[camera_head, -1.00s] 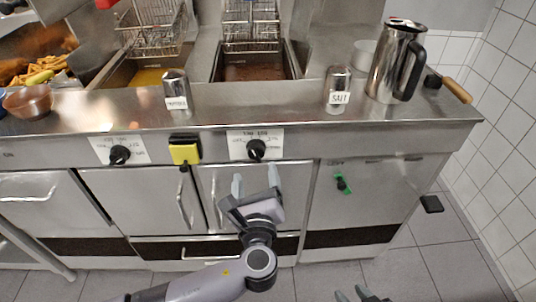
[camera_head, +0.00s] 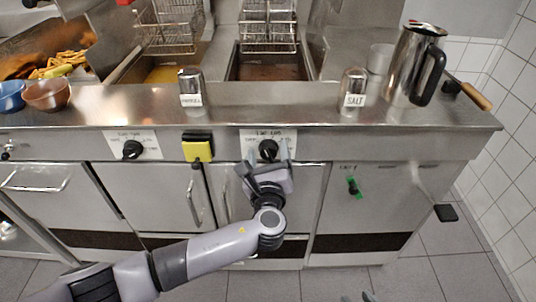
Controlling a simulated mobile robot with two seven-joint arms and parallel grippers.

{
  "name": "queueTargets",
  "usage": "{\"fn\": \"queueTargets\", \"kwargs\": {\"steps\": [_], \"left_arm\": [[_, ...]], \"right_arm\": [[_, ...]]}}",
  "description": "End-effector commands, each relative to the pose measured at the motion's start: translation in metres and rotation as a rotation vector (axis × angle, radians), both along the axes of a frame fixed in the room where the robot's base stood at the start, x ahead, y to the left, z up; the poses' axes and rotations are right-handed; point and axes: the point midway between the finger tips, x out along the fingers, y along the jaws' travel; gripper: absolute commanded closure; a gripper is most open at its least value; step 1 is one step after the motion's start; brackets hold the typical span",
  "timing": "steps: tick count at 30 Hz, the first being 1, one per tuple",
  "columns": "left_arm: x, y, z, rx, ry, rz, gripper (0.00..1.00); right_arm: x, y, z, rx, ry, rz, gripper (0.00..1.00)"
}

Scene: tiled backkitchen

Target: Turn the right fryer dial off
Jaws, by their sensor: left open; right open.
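The right fryer dial (camera_head: 268,150) is a black knob on a white label plate on the fryer's front panel. My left gripper (camera_head: 267,161) is just below and in front of it, with its two fingers apart and pointing up at the dial. The tips are close to the knob, one on either side of its lower part; I cannot tell whether they touch it. The left fryer dial (camera_head: 132,150) is a similar black knob further left. My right gripper (camera_head: 368,297) shows only its fingertips at the bottom edge, apart and far from the panel.
A yellow box (camera_head: 198,149) sits between the dials. A green-marked knob (camera_head: 352,187) is lower right. On the counter stand a salt shaker (camera_head: 353,87), another shaker (camera_head: 191,88), a steel jug (camera_head: 413,66) and bowls (camera_head: 46,96). Door handles (camera_head: 193,203) stick out below.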

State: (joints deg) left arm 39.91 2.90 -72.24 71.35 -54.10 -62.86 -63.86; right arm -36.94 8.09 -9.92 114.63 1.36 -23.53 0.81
Motion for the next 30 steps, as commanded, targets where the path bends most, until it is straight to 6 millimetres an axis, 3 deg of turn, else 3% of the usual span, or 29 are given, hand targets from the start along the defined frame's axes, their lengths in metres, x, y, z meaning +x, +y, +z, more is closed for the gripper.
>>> {"fn": "queueTargets", "kwargs": {"steps": [2,6,7,17,30], "left_arm": [[0.0,0.0,0.0,0.0,0.0,0.0,0.29],[0.0,0.0,0.0,0.0,0.0,0.0,0.75],[0.0,0.0,0.0,0.0,0.001,0.0,0.81],[-0.001,0.0,-0.002,-0.037,0.003,-0.001,0.81],[-0.001,0.001,-0.006,-0.337,0.003,0.0,0.81]], "right_arm": [[0.0,-0.001,0.0,-0.002,0.0,0.001,0.57],[0.0,-0.001,0.0,-0.004,-0.001,0.002,0.57],[0.0,-0.002,-0.001,-0.004,-0.001,0.002,0.57],[0.0,-0.002,-0.006,-0.006,0.002,0.002,0.57],[0.002,0.002,-0.024,0.009,0.009,0.004,0.57]]}}
